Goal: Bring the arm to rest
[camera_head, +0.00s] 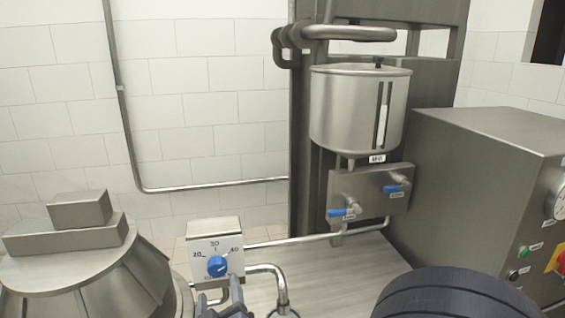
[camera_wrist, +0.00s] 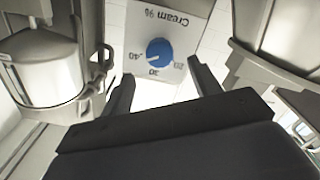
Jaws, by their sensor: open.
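My gripper (camera_wrist: 160,92) is open and empty in the wrist view, its two dark fingers spread apart. Beyond the fingers is the control box (camera_wrist: 185,15) with its blue knob (camera_wrist: 160,52), labelled "Cream %". In the head view the knob (camera_head: 217,266) sits on the front of the box (camera_head: 214,229), with marks 20, 30 and 40. My gripper's dark fingers (camera_head: 235,298) show just below and right of the knob in the head view. I cannot tell whether they touch the box; in the wrist view they appear apart from the knob.
A steel tank (camera_head: 358,110) hangs on the column above a panel with two blue-handled valves (camera_head: 345,213). A steel cabinet (camera_head: 490,180) with buttons stands at the right. A conical steel vessel (camera_head: 75,275) stands at the left. A pipe (camera_head: 265,268) bends close beside my gripper.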

